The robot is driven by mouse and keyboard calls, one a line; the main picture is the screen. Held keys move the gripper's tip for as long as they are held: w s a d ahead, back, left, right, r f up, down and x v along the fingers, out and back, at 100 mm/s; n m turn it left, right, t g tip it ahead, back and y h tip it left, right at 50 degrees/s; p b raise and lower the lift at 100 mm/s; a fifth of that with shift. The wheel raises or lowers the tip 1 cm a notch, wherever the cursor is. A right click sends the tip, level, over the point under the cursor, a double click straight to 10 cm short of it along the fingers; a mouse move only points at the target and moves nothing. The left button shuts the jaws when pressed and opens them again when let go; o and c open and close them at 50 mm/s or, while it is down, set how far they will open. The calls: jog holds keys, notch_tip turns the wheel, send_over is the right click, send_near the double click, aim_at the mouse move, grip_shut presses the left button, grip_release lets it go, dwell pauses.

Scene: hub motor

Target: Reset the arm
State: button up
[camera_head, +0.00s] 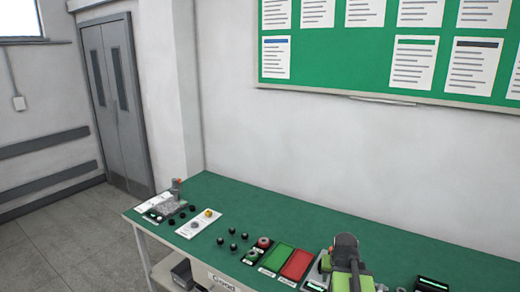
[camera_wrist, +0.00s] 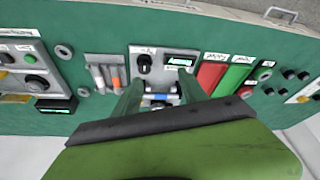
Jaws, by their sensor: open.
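My gripper (camera_wrist: 160,88) shows in the wrist view as two green fingers spread apart above the bench. Between and beyond them is a small blue and white part (camera_wrist: 160,98) on a device; I cannot tell whether anything touches it, but the fingers do not look closed on it. In the head view my green and dark grey arm (camera_head: 346,262) is at the bottom, right of the red mat, and its fingertips cannot be made out.
The green bench (camera_head: 330,225) runs along the wall. It carries a red mat (camera_head: 297,265), a green mat (camera_head: 276,257), several black knobs (camera_head: 232,231), a white panel (camera_head: 199,223) and a fixture (camera_head: 172,203) at the left end. A notice board (camera_head: 350,75) hangs above.

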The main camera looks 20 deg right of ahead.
jog(key=w+a+f+n+y, duration=0.1)
jog(key=w+a+n, duration=0.3)
jog(key=a, duration=1.2)
jog(key=s+a+n+g, duration=0.1)
jog(key=s+a, duration=0.1)
jog(key=a, duration=0.6)
jog(key=s+a+f+n+g+y+b, duration=0.1)
jog(key=s+a+g, duration=0.1)
jog(key=a, duration=0.6)
jog(key=shift+s+a+f, duration=0.15)
jog(key=shift+s+f, duration=0.1)
jog(key=shift+f, duration=0.05)
